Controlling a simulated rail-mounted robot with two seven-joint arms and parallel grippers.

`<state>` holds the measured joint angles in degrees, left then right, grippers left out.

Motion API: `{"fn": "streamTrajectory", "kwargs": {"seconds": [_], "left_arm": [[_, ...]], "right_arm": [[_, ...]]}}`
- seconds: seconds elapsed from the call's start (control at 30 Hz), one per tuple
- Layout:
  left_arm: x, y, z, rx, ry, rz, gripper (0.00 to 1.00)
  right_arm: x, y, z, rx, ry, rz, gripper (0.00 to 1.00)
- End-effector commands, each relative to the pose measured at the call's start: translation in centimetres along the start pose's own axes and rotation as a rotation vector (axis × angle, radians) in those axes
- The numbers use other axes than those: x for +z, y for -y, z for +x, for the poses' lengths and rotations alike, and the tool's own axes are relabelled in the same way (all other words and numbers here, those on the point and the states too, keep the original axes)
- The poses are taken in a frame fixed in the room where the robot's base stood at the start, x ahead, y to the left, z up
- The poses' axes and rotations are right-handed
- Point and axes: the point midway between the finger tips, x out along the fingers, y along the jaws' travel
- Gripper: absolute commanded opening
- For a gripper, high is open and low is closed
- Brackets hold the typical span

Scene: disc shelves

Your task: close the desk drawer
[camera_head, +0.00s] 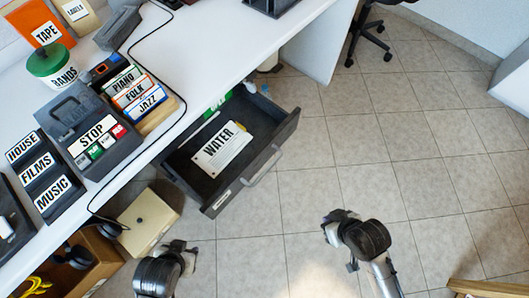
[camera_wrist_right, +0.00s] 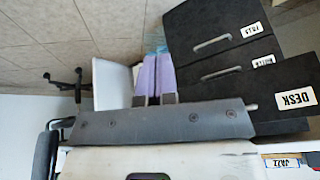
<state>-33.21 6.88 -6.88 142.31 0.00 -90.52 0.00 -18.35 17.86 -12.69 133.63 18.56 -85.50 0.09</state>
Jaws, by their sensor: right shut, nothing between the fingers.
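The dark desk drawer (camera_head: 232,150) is pulled out from under the white desk, with its handle (camera_head: 262,168) on the front facing the floor area. A white WATER card (camera_head: 222,147) and a green item (camera_head: 217,102) lie in it. My right gripper (camera_head: 336,222) is over the floor, to the right of and apart from the drawer front. In the right wrist view its fingers (camera_wrist_right: 155,62) are together and empty; dark fronts with handles and a DESK label (camera_wrist_right: 295,97) stand to their right. My left gripper (camera_head: 186,250) is low, below the drawer; its fingers are unclear.
The desk top (camera_head: 200,48) holds labelled boxes, a green-lidded tub (camera_head: 50,65) and a black cable. A beige box (camera_head: 148,222) and an open wooden compartment (camera_head: 92,262) are at lower left. An office chair (camera_head: 366,30) stands at the back. Tiled floor right of the drawer is clear.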

Motion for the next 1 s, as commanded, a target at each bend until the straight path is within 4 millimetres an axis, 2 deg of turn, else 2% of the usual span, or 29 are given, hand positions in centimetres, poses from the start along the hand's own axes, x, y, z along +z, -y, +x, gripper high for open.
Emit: {"fn": "streamTrajectory", "kwargs": {"seconds": [0.03,0.17,0.3,0.4,0.5,0.7,0.87,1.0], "left_arm": [[-0.2,0.0,-0.6,0.000,0.001,0.000,0.43],[-0.4,0.0,-1.1,0.000,0.002,0.000,0.43],[-0.3,0.0,-1.0,0.000,0.004,0.000,0.43],[-0.3,0.0,-1.0,0.000,0.005,0.000,0.43],[-0.3,0.0,-1.0,0.000,0.005,0.000,0.43],[-0.3,0.0,-1.0,0.000,0.005,0.000,0.43],[-0.3,0.0,-1.0,0.000,0.005,0.000,0.43],[-0.3,0.0,-1.1,0.000,0.005,0.000,0.43]], "right_arm": [[-0.8,0.8,0.0,-0.071,-0.019,-0.001,0.00],[-2.4,3.9,0.7,-0.312,-0.094,0.058,0.00],[-4.0,7.0,0.9,-0.602,-0.195,0.248,0.00],[-5.7,8.1,0.2,-0.780,-0.274,0.439,0.00],[-7.7,8.0,-0.6,-0.914,-0.355,0.643,0.00],[-10.8,5.8,-2.3,-1.056,-0.498,0.964,0.00],[-11.7,4.7,-2.6,-1.059,-0.561,1.053,0.00],[-12.6,4.9,-2.2,-1.063,-0.565,1.077,0.00]]}}
